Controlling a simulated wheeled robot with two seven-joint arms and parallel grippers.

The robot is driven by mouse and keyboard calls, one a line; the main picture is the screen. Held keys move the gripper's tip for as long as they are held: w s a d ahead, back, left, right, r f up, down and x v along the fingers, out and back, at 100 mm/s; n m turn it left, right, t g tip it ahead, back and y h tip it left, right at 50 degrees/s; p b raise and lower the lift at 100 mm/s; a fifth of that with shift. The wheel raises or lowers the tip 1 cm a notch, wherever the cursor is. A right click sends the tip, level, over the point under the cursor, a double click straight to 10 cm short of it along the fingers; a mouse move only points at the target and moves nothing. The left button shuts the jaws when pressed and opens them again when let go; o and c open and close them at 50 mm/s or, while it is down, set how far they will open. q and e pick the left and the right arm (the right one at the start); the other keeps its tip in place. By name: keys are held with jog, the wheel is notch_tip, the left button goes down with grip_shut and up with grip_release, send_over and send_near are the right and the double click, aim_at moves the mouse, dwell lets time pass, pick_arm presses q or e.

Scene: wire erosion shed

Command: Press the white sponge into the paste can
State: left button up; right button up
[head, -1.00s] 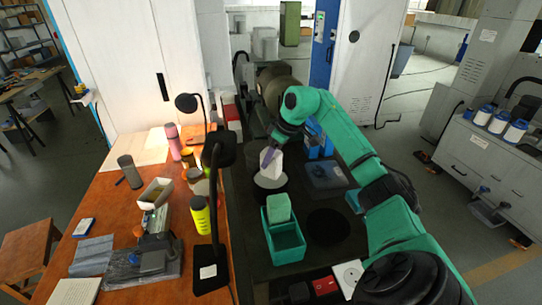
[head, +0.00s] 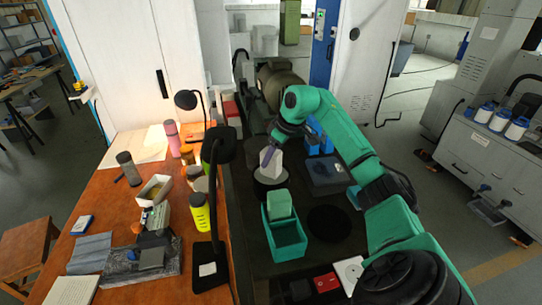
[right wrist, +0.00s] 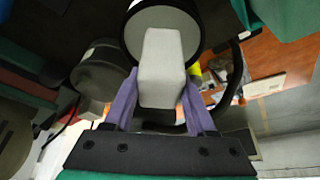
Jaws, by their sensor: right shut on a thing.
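My right gripper (right wrist: 160,100) has purple fingers and is shut on the white sponge (right wrist: 161,72), a pale block. In the head view the sponge (head: 271,164) is at the end of the right arm, at the back of the dark bench. The paste can (right wrist: 190,27) is dark and round with a pale inside. In the wrist view the sponge's far end overlaps the can's opening. In the head view the can (head: 270,188) shows just below the sponge. I cannot tell whether the sponge touches the paste. My left gripper is not in view.
A green bin (head: 287,251) with a green block (head: 279,204) stands in front of the can. A dark round disc (head: 329,223) lies to its right. A black lamp (head: 219,195) and a yellow bottle (head: 200,213) stand to the left, by the wooden table (head: 108,208).

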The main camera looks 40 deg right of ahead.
jog(key=shift+f, duration=0.4)
jog(key=shift+f, duration=0.1)
dwell(1.2)
notch_tip(320, 180, up, 7)
jog(key=p, duration=0.7)
dwell(0.6)
